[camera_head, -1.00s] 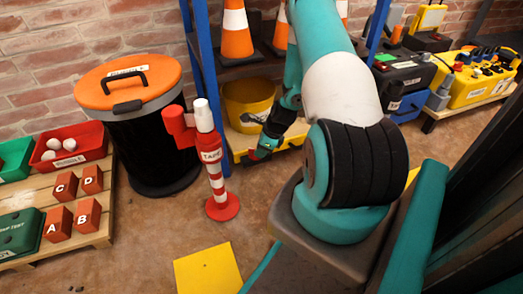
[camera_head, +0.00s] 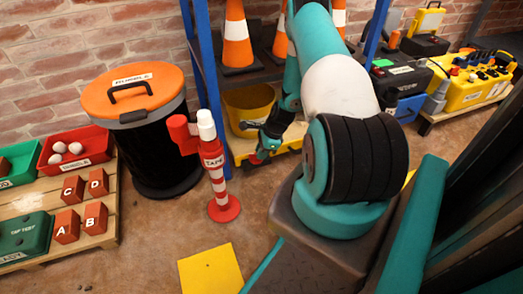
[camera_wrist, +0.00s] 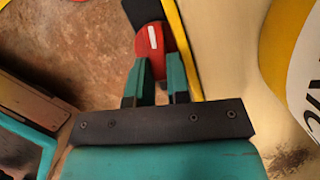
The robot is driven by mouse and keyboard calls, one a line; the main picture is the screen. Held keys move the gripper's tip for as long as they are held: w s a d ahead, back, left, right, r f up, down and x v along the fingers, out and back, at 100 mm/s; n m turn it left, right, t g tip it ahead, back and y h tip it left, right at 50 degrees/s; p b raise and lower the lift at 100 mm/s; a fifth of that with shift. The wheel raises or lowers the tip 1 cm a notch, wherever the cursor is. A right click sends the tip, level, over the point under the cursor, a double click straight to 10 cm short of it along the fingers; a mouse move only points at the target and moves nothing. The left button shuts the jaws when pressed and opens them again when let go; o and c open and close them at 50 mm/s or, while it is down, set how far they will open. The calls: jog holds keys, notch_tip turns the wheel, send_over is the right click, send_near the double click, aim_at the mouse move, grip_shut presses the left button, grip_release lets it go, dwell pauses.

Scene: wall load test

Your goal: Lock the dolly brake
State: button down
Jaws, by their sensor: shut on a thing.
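The dolly (camera_head: 238,150) is a low cart with a pale deck and yellow edges under the blue shelf frame; its deck also shows in the wrist view (camera_wrist: 226,50). A yellow bucket (camera_head: 249,108) stands on it. The brake lever (camera_wrist: 149,38) is red with a short white mark, mounted by the dolly's yellow edge on a dark part. My gripper (camera_wrist: 152,72) is shut on the red lever, one finger on each side. In the head view my gripper (camera_head: 262,152) is low at the dolly's front edge, and the lever is mostly hidden there.
A red-and-white TAPE post (camera_head: 216,172) stands left of my gripper. A black bin with an orange lid (camera_head: 133,95) is behind it. A yellow floor plate (camera_head: 210,269) lies in front. A pallet (camera_head: 107,205) with red blocks and trays is at left.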

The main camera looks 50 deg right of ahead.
jog(key=c, duration=1.4)
grip_release()
jog(key=shift+o, duration=0.2)
jog(key=shift+s+f+m+h+b, duration=0.1)
jog(key=shift+f+m+h+b, duration=0.15)
jog(key=shift+m+b, duration=0.5)
jog(key=m+b, duration=0.1)
jog(key=m+t+h+b, duration=0.1)
jog(key=b, duration=0.1)
jog(key=shift+s+a+m, duration=0.15)
jog(key=shift+a+m, duration=0.1)
jog(key=shift+a, duration=0.05)
jog(key=w+p+v, duration=0.1)
jog(key=p+v, duration=1)
jog(key=v, duration=0.8)
jog(key=w+a+r+n+y+p, duration=0.1)
jog(key=w+a+r+n, duration=0.3)
jog(key=a+r+n, duration=0.3)
jog(key=w+a+r+n+g+p, duration=0.1)
jog(key=w+a+r+n, duration=0.3)
jog(key=a+r, duration=0.5)
jog(key=shift+a+r+n+y, duration=0.35)
jog(key=shift+r+n, duration=0.4)
jog(key=shift+n, duration=0.65)
